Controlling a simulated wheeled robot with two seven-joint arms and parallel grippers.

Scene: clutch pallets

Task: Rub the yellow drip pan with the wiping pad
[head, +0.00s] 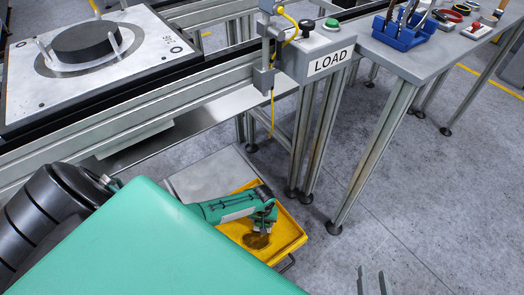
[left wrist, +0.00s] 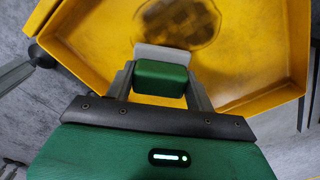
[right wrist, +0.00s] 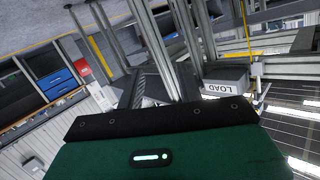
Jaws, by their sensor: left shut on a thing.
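The yellow drip pan (head: 291,236) lies low, under the edge of the conveyor frame. It has a dark brown stain (head: 256,240) on its floor; the stain also shows in the left wrist view (left wrist: 190,18). My left gripper (head: 264,222) is over the pan, shut on the wiping pad, which has a green block handle (left wrist: 161,78) and a pale grey face. The pad is beside the stain in the left wrist view; I cannot tell if it touches the pan floor. My right gripper (head: 372,283) is open and empty, right of the pan.
A conveyor with a pallet (head: 125,60) bearing a dark disc runs at the upper left. The LOAD button box (head: 318,58) stands on posts behind the pan. A bench with a blue tool bin (head: 404,32) is at upper right.

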